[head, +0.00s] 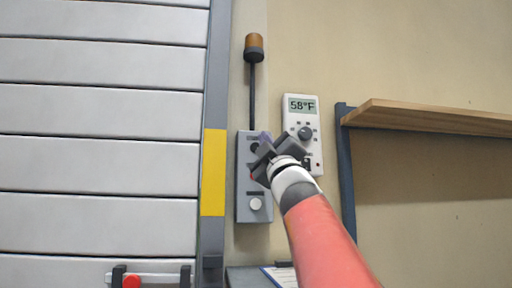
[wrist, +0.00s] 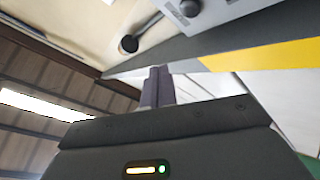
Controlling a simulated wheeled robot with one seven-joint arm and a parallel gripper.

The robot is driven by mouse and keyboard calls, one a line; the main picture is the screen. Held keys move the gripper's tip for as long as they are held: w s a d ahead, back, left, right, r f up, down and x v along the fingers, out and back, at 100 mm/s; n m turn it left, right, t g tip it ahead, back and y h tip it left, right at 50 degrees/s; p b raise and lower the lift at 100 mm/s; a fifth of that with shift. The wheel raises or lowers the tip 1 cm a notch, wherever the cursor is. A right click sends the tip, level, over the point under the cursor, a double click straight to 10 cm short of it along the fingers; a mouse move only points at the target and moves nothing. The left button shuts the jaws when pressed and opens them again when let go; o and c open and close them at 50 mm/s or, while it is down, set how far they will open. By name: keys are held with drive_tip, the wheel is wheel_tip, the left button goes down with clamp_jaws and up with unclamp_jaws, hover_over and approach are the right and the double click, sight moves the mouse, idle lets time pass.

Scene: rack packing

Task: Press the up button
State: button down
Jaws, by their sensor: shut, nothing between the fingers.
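A grey control box (head: 246,208) is fixed to the wall right of the slatted door. A dark round button (head: 254,147) is near its top, beside my fingertips, and a white round button (head: 256,203) is near its bottom. The middle of the box is mostly hidden by my gripper (head: 265,138), with a bit of red at its left edge. Labels are too small to read, so I cannot confirm which is up. In the wrist view my shut, empty fingers (wrist: 158,72) point toward the wall, apart from a grey panel with a dark round button (wrist: 190,8). Contact cannot be told in the head view.
An amber lamp (head: 254,47) on a dark rod rises above the box. A wooden shelf (head: 430,116) juts out at right. A yellow-marked door post (head: 213,172) stands at left.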

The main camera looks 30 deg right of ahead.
drive_tip(key=w+d+p, duration=0.2)
drive_tip(key=w, duration=0.5)
drive_tip(key=shift+w, duration=0.1)
idle(2.0)
drive_tip(key=shift+w+d+p, duration=0.15)
drive_tip(key=shift+w+p, duration=0.1)
drive_tip(key=shift+p, duration=0.05)
